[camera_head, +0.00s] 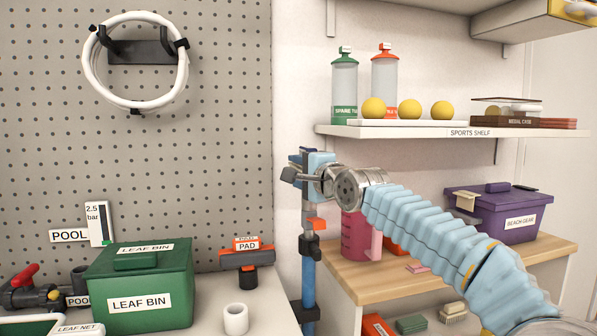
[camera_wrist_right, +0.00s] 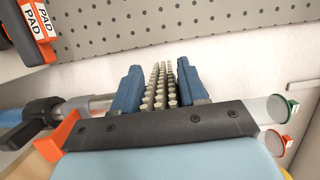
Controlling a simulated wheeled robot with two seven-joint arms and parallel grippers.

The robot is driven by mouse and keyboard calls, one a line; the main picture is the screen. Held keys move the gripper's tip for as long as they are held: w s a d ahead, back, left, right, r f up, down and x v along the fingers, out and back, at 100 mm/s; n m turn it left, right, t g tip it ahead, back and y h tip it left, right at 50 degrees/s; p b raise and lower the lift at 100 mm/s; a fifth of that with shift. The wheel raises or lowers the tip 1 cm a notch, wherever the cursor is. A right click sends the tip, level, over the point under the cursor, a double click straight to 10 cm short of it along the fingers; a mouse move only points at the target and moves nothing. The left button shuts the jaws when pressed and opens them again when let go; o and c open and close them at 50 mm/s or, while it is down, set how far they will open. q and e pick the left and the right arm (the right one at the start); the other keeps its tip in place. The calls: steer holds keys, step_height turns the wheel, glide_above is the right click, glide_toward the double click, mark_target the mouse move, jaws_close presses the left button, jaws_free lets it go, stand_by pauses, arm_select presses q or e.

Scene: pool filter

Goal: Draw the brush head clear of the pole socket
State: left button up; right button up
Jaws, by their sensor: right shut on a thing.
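A blue pole (camera_head: 308,285) stands upright in the head view, with a black collar and an orange lever. A grey upper section (camera_wrist_right: 98,103) leads up to my right gripper (camera_head: 297,174). The gripper comes in from the right and is shut on the brush head (camera_head: 288,174). In the wrist view, rows of pale bristles (camera_wrist_right: 160,85) show between the two dark blue fingers (camera_wrist_right: 160,92). The joint between brush head and pole socket is hidden by a finger, so I cannot tell whether they are apart. My left gripper is not in view.
The sports shelf (camera_head: 352,130) with bottles and yellow balls is above right. A pink jug (camera_head: 356,240) and purple box (camera_head: 508,215) stand on the wooden top (camera_head: 365,290) behind my arm. A green leaf bin (camera_head: 125,270) stands left, below the pegboard (camera_head: 200,120).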

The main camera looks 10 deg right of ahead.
steer(key=shift+r, duration=0.25)
steer(key=shift+r+p, duration=0.35)
steer(key=shift+p, duration=0.2)
steer(key=shift+r, duration=0.15)
steer(key=shift+r+p, duration=1.1)
steer(key=shift+r, duration=1.65)
